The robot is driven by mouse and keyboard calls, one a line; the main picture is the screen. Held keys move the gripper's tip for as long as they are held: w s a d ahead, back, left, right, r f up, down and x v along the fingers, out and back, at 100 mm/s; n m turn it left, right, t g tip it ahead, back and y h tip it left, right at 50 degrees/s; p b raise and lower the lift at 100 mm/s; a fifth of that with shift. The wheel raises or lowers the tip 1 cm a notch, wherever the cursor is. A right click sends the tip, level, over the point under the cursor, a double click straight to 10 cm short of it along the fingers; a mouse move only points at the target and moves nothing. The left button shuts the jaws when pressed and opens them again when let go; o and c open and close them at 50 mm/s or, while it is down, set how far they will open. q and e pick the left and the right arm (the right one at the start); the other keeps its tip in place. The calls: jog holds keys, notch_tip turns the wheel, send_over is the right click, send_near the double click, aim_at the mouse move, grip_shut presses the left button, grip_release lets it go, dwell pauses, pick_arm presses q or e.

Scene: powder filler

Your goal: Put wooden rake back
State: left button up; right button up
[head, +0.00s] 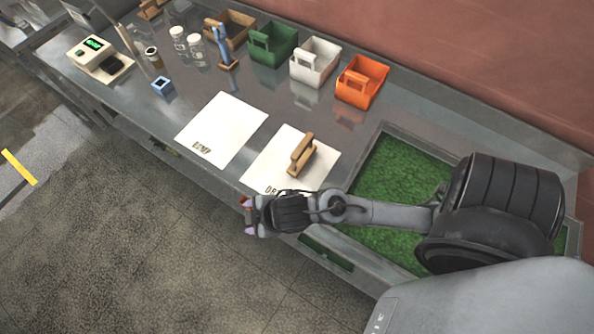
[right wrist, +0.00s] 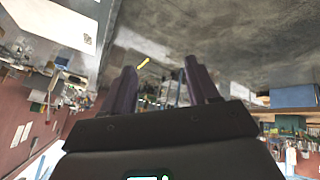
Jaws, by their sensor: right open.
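A wooden tool (head: 302,154), which looks like the rake, lies on the right white sheet (head: 265,168). It has a brown bar-like body, and its teeth cannot be made out. My right gripper (head: 248,215) hangs past the front edge of the bench, to the lower left of the wooden tool and apart from it. Its two dark fingers (right wrist: 162,78) are spread with nothing between them in the right wrist view. My left gripper is not in view.
Brown (head: 238,23), green (head: 272,46), white (head: 315,64) and orange (head: 361,82) bins line the back. A blue-handled tool (head: 223,45) stands by the brown bin. A scale (head: 98,57), jars (head: 180,42) and blue cube (head: 163,86) sit left.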

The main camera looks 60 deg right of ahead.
jog(key=s+d+f+m+g+h, duration=0.1)
jog(key=s+d+m+g, duration=0.2)
jog(key=s, duration=0.7)
jog(key=d+m, duration=0.2)
jog(key=m, duration=0.1)
jog(key=shift+d, duration=0.4)
notch_tip(320, 180, up, 9)
jog(key=p, duration=0.9)
jog(key=shift+f, duration=0.1)
